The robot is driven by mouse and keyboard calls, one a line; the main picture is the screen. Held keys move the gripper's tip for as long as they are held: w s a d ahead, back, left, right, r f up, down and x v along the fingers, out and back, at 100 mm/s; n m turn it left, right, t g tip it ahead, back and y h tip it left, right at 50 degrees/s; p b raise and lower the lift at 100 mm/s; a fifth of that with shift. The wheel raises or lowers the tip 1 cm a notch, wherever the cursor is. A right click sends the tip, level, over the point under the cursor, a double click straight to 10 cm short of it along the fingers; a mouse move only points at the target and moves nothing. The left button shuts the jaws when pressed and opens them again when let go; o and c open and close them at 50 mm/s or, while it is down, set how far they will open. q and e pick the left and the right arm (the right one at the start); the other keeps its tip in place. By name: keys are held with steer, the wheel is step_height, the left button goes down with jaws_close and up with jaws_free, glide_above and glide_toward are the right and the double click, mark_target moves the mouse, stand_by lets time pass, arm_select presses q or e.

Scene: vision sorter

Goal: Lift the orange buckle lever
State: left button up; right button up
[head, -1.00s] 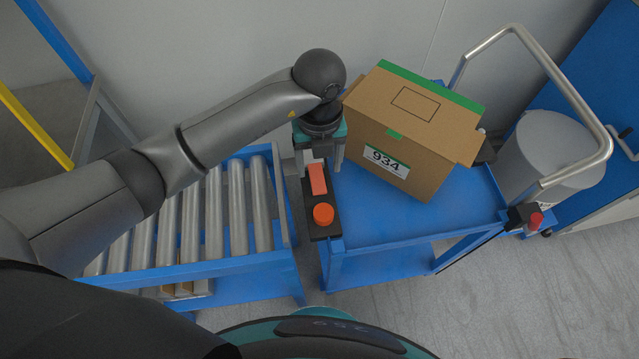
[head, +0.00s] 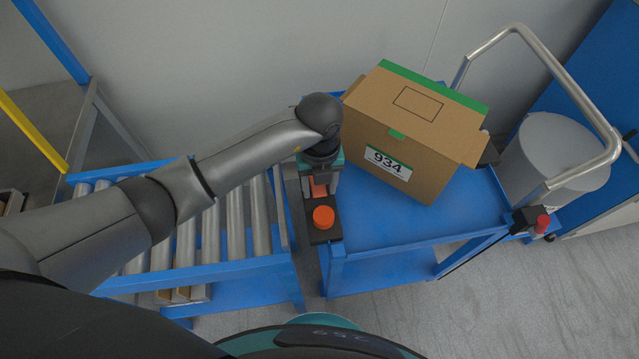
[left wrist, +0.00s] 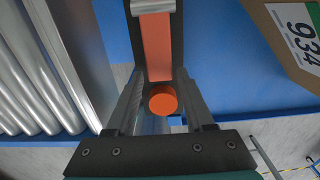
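The orange buckle lever (head: 319,189) is a flat bar lying on a dark base plate (head: 325,237) at the cart's left edge; its far part is hidden under my gripper. In the left wrist view the lever (left wrist: 157,50) runs up the picture to a grey metal piece. A round orange knob (head: 323,217) sits on the same plate, nearer me. My left gripper (head: 318,186) points down over the lever, open, with nothing held. In the left wrist view its fingers (left wrist: 161,92) stand apart, with the knob showing between them. I cannot tell whether they touch the lever. My right gripper is not in view.
A cardboard box (head: 430,135) labelled 934 stands on the blue cart (head: 390,230), right of the gripper. A roller conveyor (head: 235,225) lies left of the cart across a narrow gap. The cart has a metal handle (head: 560,80) at right.

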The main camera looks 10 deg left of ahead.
arm_select(q)
jaws_close()
stand_by(1.1)
